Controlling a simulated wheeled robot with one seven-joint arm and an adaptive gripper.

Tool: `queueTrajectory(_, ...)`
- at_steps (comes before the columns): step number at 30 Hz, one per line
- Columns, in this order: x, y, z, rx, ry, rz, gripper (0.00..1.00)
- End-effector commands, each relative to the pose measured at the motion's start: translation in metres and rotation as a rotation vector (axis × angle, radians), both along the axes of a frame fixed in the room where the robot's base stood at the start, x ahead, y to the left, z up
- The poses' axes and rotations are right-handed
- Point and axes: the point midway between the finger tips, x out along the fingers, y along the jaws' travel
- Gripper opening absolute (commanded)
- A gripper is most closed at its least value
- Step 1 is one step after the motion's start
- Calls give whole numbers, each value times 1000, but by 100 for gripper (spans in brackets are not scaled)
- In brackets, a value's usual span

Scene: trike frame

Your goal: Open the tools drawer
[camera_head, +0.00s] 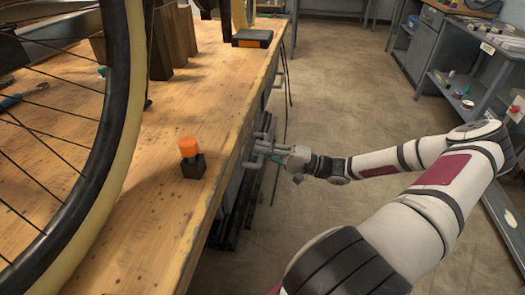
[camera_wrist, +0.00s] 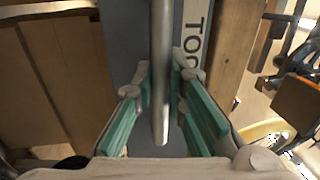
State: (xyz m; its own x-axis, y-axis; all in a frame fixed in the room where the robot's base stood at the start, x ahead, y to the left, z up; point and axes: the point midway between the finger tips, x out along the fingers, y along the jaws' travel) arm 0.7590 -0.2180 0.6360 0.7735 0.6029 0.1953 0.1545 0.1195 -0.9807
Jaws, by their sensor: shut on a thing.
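The tools drawer has a grey front (camera_wrist: 127,40) with a pale label (camera_wrist: 195,35) whose visible letters begin "TOO". A metal bar handle (camera_wrist: 161,100) runs down the middle of the wrist view. My gripper (camera_wrist: 162,78) has its green-padded fingers on both sides of this bar and is shut on it. In the head view my gripper (camera_head: 273,152) is at the side of the workbench, just below the top's edge. The drawer front is mostly hidden there by the bench top, and I cannot tell whether it stands out from the bench.
The wooden workbench top (camera_head: 150,215) bears an orange-capped black block (camera_head: 191,160) and a black box (camera_head: 252,38). A wheel (camera_head: 130,110) stands at the left. The floor (camera_head: 345,90) right of the bench is clear up to a grey shelf unit (camera_head: 455,85).

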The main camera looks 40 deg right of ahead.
Motion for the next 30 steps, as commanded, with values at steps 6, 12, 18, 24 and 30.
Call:
queueTrajectory(6,-7,-6,0,0,1,-2,0)
queueTrajectory(12,-33,-27,0,-2,4,-4,0)
queueTrajectory(18,-71,-55,0,-3,4,-3,0)
queueTrajectory(24,-106,-83,-1,-3,4,-2,0)
queueTrajectory(30,-132,-103,-1,-1,3,-1,0)
